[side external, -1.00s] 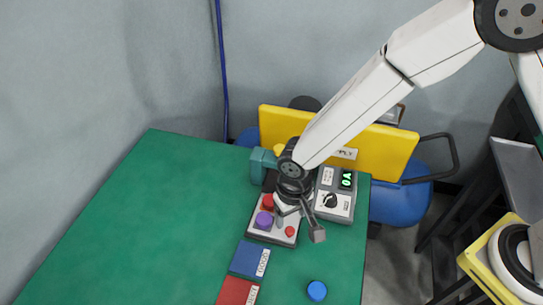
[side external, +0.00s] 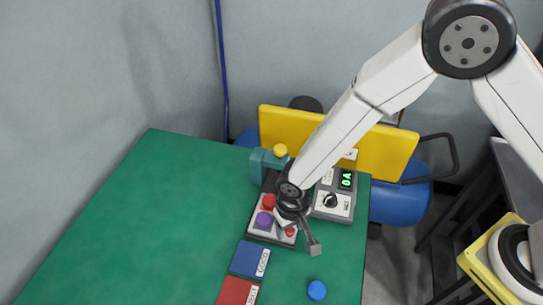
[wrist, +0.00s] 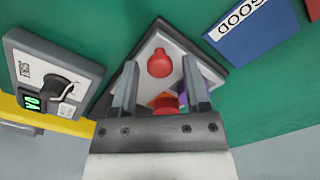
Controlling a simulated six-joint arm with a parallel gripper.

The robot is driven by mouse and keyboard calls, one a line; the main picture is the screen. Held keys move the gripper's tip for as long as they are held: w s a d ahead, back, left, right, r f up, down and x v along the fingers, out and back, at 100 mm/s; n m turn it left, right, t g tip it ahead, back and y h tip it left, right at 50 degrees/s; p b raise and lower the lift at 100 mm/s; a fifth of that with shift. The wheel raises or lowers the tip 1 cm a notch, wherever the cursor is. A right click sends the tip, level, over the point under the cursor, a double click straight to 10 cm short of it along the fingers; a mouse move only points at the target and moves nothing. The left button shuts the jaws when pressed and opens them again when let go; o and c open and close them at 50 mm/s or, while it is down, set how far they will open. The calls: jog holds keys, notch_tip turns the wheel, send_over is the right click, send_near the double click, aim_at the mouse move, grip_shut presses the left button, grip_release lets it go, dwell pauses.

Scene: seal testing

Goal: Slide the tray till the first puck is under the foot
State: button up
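The tray is a white plate with a dark edge (side external: 252,229), lying at the right of the green table. A red puck (side external: 269,201) and a purple puck (side external: 263,220) sit on it. A small red knob (wrist: 160,63) stands near its front end. The teal press (side external: 262,160) with a yellow top stands behind the tray; its foot is hidden by my arm. My gripper (wrist: 162,70) is open over the tray's front, its fingers on either side of the red knob in the wrist view. I cannot tell whether they reach down around it.
A grey control box (side external: 333,204) with a black dial and green display stands right of the tray. A blue GOOD pad (side external: 246,258), a red pad (side external: 236,291) and a blue cap (side external: 317,290) lie in front. The table's left is clear.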

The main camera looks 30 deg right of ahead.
grip_shut()
dwell(1.2)
